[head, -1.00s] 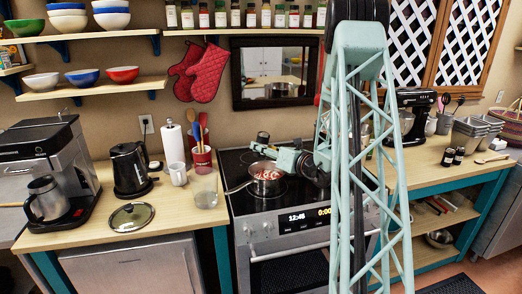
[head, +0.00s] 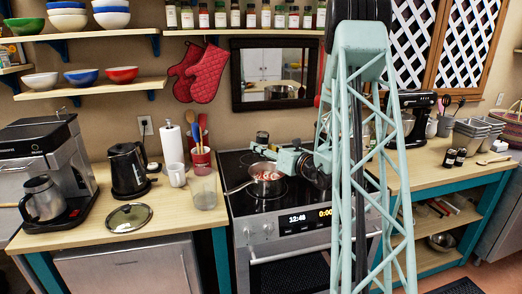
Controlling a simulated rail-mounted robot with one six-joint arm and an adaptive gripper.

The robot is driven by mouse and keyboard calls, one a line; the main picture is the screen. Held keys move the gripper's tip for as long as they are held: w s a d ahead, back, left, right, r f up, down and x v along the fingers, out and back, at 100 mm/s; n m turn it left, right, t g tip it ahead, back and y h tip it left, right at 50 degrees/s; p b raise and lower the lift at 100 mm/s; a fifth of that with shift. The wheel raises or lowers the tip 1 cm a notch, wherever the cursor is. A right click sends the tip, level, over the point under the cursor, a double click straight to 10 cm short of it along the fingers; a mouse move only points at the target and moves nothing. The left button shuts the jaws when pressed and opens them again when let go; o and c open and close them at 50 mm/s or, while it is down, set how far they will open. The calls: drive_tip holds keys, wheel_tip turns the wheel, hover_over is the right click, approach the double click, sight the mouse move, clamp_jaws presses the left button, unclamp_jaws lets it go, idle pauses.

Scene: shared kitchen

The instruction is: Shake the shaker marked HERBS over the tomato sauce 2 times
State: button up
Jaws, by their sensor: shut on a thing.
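A pot (head: 252,186) with red sauce (head: 266,177) in it stands on the black stove top, its handle pointing left. My gripper (head: 264,147) is above and behind the pot in the picture, reaching in from the right. It is shut on a small dark shaker (head: 262,136), which looks about upright. Its label is too small to read, so I cannot tell if it says HERBS. Two small dark jars with pale labels (head: 455,158) stand on the right counter, their writing unreadable too.
A rack of jars (head: 248,17) is on the wall. My arm column hides part of the stove's right side.

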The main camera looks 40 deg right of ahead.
drive_tip(key=shift+d+n+t+b, duration=0.1)
drive_tip(key=shift+n+t+b, duration=0.2)
drive_tip(key=shift+n+b, duration=1.8)
drive_tip(key=shift+m+b, duration=0.75)
drive_tip(key=shift+m, duration=0.05)
